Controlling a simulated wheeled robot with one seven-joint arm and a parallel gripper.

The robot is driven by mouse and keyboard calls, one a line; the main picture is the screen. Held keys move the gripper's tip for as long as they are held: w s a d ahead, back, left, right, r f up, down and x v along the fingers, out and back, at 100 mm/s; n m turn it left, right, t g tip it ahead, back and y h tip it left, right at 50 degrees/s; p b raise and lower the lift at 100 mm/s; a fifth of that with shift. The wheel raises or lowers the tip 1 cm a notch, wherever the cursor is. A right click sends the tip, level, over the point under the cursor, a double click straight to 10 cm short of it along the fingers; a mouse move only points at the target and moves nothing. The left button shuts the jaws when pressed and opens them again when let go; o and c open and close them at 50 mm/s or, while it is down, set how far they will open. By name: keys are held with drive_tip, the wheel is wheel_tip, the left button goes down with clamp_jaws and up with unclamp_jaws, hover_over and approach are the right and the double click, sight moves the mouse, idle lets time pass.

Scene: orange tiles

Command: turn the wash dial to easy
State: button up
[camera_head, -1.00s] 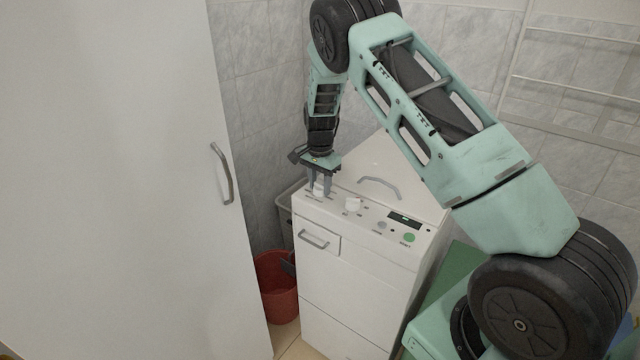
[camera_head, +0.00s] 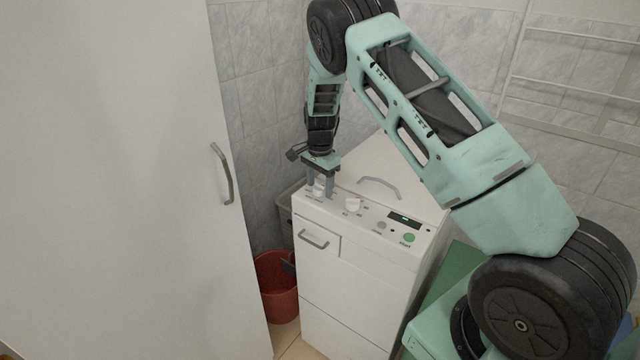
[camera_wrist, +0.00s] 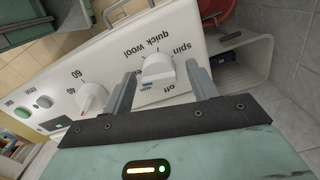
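The wash dial is a white knob (camera_wrist: 158,68) on the washing machine's panel, with "wool", "quick", "spin" and "off" printed around it. Other labels are hidden or too small to read, and I cannot make out "easy". A small blue mark shows on the knob's near side. My gripper (camera_wrist: 162,75) is open, with one finger on each side of the knob and a visible gap at each. In the head view my gripper (camera_head: 321,192) points down over the left end of the panel, and the wash dial (camera_head: 318,190) shows partly between its fingers.
A second white dial (camera_head: 353,204) with temperature numbers stands beside it on the washing machine (camera_head: 345,290). A display (camera_head: 404,219) and green button (camera_head: 408,238) lie further right. A red bucket (camera_head: 277,290) stands on the floor, left of the machine. A white cabinet door (camera_head: 110,180) fills the left.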

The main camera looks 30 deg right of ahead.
sight(320, 184)
wheel_tip(320, 184, up, 17)
drive_tip(key=b, duration=0.2)
drive_tip(key=shift+r+b, duration=0.15)
drive_tip(key=shift+b, duration=0.25)
idle(0.5)
